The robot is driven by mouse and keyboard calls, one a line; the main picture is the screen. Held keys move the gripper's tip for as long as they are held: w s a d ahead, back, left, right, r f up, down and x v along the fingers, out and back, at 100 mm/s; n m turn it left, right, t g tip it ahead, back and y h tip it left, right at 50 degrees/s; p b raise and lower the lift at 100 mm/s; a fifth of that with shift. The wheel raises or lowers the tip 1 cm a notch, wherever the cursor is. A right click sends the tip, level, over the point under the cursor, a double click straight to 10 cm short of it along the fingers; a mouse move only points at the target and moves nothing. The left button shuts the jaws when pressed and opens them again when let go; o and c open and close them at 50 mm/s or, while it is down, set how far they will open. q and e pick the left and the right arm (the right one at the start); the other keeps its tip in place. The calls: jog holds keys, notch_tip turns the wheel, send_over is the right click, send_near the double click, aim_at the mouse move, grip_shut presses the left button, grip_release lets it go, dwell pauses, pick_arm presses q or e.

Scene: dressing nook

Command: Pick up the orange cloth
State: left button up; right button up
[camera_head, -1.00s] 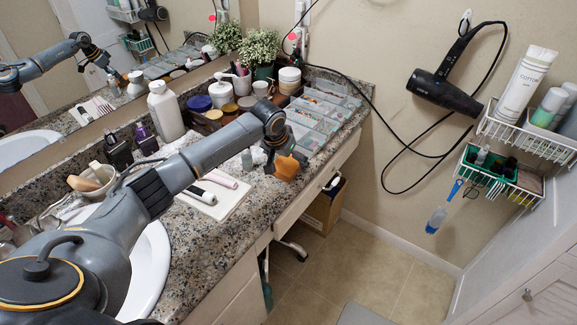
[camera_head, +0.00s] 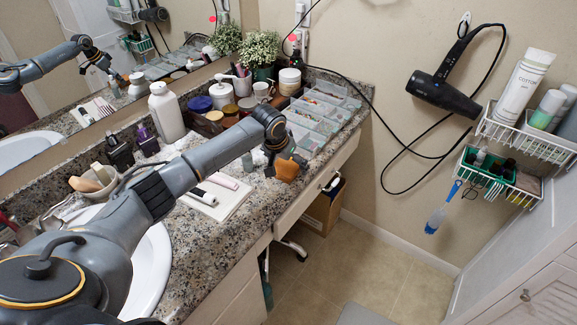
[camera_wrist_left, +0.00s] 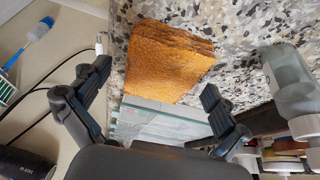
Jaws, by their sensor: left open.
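The orange cloth (camera_head: 287,169) lies folded on the speckled counter near its front edge, by the clear organiser trays. It also shows in the left wrist view (camera_wrist_left: 165,55), flat on the counter and ahead of the fingers. My left gripper (camera_head: 287,158) is right at the cloth in the head view and partly covers it. In the left wrist view my left gripper (camera_wrist_left: 152,82) is open, with one finger on each side of the cloth's near end and nothing held. I cannot tell whether the fingertips touch the cloth. My right gripper is not in view.
A clear organiser (camera_head: 318,110) stands behind the cloth. A white tray (camera_head: 232,203) with tubes lies to its left. A translucent bottle (camera_wrist_left: 287,80) stands close to one finger in the wrist view. A hair dryer (camera_head: 443,95) hangs on the wall.

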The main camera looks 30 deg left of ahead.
aim_at(291, 161)
pick_arm(q)
jog(key=c, duration=1.1)
jog(key=shift+r+b, duration=0.1)
jog(key=shift+b, duration=0.45)
notch_tip(291, 161, up, 3)
jog(key=shift+w+r, duration=0.1)
jog(key=shift+w, duration=0.05)
jog(key=s+r, duration=0.1)
jog(key=r, duration=0.1)
jog(key=s+d+r, duration=0.1)
jog(key=s+r, duration=0.2)
jog(key=shift+s+d+r+p, duration=0.1)
jog(key=shift+d+r+p, duration=0.2)
jog(key=s+d+r, duration=0.1)
jog(key=s, duration=0.2)
jog(key=s+d+r, duration=0.1)
jog(key=s+r, duration=0.1)
jog(key=s, duration=0.1)
jog(key=s+d+r, duration=0.1)
jog(key=s, duration=0.2)
jog(key=shift+d+r, duration=0.25)
jog(key=shift+d, duration=0.1)
